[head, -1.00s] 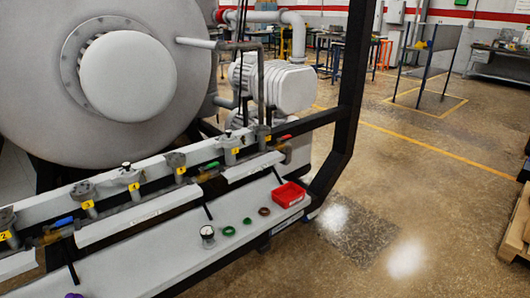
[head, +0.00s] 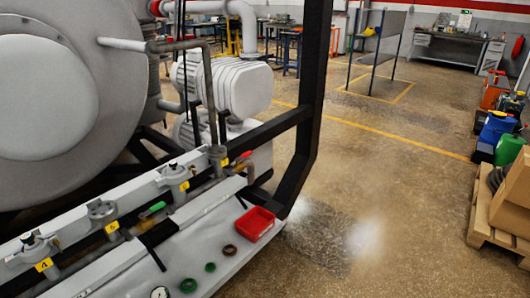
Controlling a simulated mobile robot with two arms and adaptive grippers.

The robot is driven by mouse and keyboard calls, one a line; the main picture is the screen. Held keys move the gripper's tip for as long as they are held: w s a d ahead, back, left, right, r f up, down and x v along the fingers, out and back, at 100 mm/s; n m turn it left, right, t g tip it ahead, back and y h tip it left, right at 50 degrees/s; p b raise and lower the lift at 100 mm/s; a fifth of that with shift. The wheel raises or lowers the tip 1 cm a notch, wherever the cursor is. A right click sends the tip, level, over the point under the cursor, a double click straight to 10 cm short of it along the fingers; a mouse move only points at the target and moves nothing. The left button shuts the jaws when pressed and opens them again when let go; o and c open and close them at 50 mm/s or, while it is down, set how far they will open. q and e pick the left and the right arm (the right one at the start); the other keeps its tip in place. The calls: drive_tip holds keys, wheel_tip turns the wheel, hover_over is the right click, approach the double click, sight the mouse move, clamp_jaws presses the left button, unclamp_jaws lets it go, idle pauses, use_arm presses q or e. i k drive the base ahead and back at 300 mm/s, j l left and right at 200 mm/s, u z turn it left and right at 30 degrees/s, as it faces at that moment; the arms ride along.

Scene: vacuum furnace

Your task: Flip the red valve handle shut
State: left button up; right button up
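A small red valve handle (head: 245,155) shows at the far right end of the pipe rack, just left of the black frame post. It sits near the last grey valve body (head: 217,155), which has a yellow tag beside it. The handle is too small in the view to tell clearly whether it lies along or across its pipe. Neither of my grippers is in view.
A green valve handle (head: 152,209) is further left along the rack. A red bin (head: 253,223), a brown ring (head: 229,250) and green rings (head: 188,285) lie on the white shelf. A black frame (head: 307,120) stands right of the rack. Floor to the right is open, up to a pallet with boxes (head: 510,200).

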sight(246, 154)
drive_tip(key=i+l+u, duration=0.4)
drive_tip(key=i, duration=0.3)
drive_tip(key=i+l+u, duration=0.45)
drive_tip(key=i+l, duration=0.1)
drive_tip(key=i, duration=0.1)
